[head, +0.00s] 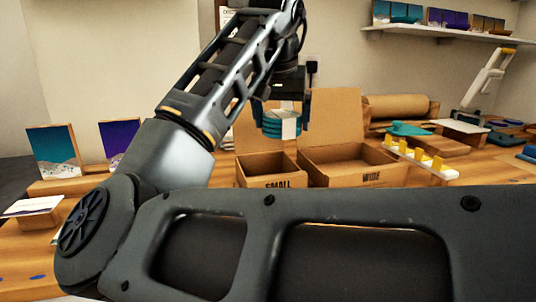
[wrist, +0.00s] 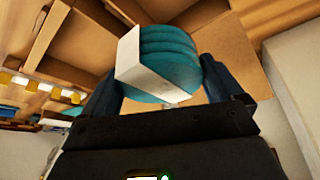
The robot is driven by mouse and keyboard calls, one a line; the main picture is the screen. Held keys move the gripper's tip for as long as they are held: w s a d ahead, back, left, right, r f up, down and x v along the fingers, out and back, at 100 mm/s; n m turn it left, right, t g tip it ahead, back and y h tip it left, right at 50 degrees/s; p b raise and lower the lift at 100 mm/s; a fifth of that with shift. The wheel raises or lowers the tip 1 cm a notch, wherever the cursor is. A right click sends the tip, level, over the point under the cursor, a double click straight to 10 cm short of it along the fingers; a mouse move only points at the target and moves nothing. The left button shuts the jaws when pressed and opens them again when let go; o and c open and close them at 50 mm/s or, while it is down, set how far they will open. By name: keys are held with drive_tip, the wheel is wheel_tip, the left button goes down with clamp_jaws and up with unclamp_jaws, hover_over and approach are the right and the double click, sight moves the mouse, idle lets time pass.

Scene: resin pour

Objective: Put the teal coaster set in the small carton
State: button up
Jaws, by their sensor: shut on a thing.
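The teal coaster set (head: 272,124) is a stack of round teal coasters with a white band around it. My gripper (head: 281,118) is shut on it and holds it in the air above the small carton (head: 270,169). The small carton is open, brown, and marked "SMALL", with its back flap raised behind the set. In the wrist view the coaster set (wrist: 168,52) sits between the two dark fingers of my gripper (wrist: 160,85), with open carton cardboard beyond it. My gripper's fingertips are partly hidden in the head view.
A larger open carton marked "WIDE" (head: 352,172) stands right beside the small one. A white rack with yellow pieces (head: 424,160) lies to its right. Two boxed art panels (head: 53,150) stand at the left. A brown roll (head: 398,107) lies behind.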

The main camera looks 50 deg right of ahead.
sight(266, 118)
drive_tip(key=a+f, duration=0.1)
drive_tip(key=w+a+f, duration=0.1)
drive_tip(key=a, duration=0.1)
drive_tip(key=shift+w+f+b, duration=0.1)
drive_tip(key=shift+w+b, duration=0.05)
drive_tip(key=shift+b, duration=0.2)
drive_tip(key=shift+a+f+b, duration=0.1)
drive_tip(key=shift+f+b, duration=0.55)
drive_tip(key=shift+f, duration=1.25)
drive_tip(key=shift+f, duration=0.6)
drive_tip(key=o, duration=0.9)
drive_tip(key=shift+r, duration=0.15)
drive_tip(key=shift+r, duration=0.3)
drive_tip(key=p+v, duration=0.3)
drive_tip(key=v, duration=0.9)
drive_tip(key=shift+r+p, duration=0.15)
drive_tip(key=shift+p, duration=0.2)
